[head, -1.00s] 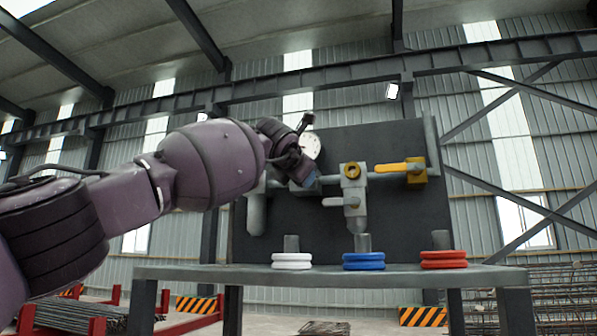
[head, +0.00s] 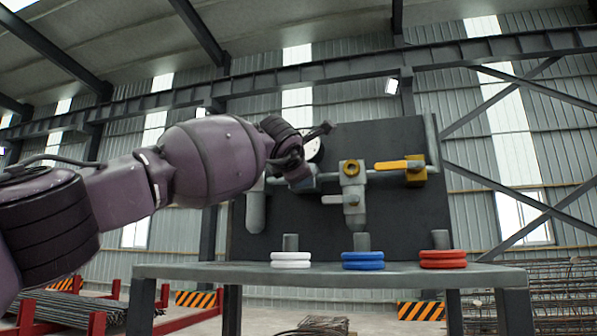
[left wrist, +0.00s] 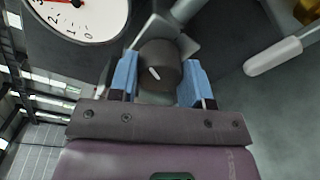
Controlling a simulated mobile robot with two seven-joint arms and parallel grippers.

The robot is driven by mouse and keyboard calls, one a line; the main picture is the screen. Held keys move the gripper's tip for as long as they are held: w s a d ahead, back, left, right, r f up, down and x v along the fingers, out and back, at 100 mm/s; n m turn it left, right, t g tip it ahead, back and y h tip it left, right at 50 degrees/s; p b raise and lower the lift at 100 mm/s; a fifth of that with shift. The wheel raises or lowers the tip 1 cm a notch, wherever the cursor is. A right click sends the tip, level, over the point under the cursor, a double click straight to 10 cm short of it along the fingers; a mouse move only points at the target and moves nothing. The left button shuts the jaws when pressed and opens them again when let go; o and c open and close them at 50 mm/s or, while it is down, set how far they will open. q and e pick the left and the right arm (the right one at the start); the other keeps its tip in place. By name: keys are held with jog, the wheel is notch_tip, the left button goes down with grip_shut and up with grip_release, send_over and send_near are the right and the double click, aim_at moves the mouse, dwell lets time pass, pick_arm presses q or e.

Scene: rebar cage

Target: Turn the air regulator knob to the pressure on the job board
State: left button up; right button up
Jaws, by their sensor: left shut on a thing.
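The regulator knob (left wrist: 158,68) is a dark round cap with a white index mark. My left gripper (left wrist: 160,82) has its two blue fingertips on either side of the knob and is shut on it. The white pressure gauge (left wrist: 85,12) is cut off at the upper left of the wrist view; low numbers show and its full pointer reading is not visible. In the head view the gauge (head: 314,150) is mostly hidden behind my left wrist, and the knob is hidden too. My right gripper is not in view. I cannot make out a job board with a readable pressure.
The dark panel (head: 400,215) carries pipework with a brass fitting (head: 351,169) and a yellow-handled valve (head: 415,170). White (head: 291,260), blue (head: 363,261) and red (head: 443,259) ring stacks stand on the grey bench (head: 210,271) below. A pale lever (left wrist: 272,56) lies to the right of my fingers.

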pick_arm(q)
jog(key=o, duration=0.9)
jog(key=shift+s, duration=0.1)
jog(key=b+v, duration=0.5)
jog(key=v, duration=0.5)
jog(key=shift+s, duration=0.35)
